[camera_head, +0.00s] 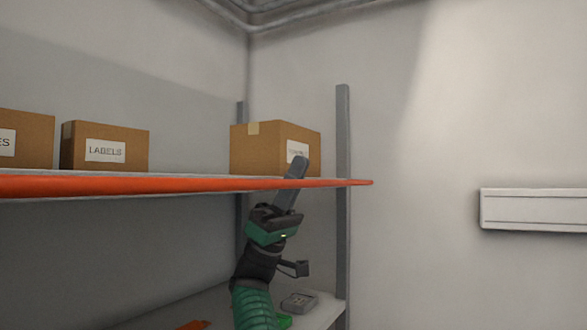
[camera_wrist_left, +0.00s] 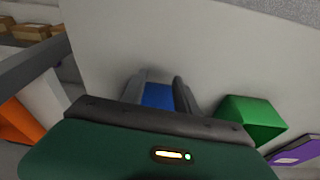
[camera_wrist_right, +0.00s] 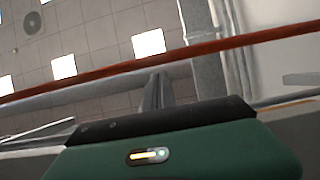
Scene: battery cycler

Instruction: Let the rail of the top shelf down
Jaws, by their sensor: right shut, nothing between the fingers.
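The rail (camera_head: 130,186) is a long orange-red bar along the front edge of the top shelf. It spans the head view from the left edge to just past the grey post. My right gripper (camera_head: 299,162) comes up from below at the rail's right part, its shut fingers pointing up and covering a short piece of it. In the right wrist view the rail (camera_wrist_right: 240,42) crosses just beyond the fingertips (camera_wrist_right: 157,78); contact cannot be made out. My left gripper (camera_wrist_left: 162,85) shows only in its wrist view, fingers apart, with a blue thing (camera_wrist_left: 158,97) visible between them.
Cardboard boxes stand on the top shelf: one marked LABELS (camera_head: 105,147), one behind my right fingertips (camera_head: 255,150), another at the left edge (camera_head: 25,135). A grey post (camera_head: 343,220) stands right of my right arm. A grey device (camera_head: 299,302) lies on the lower shelf.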

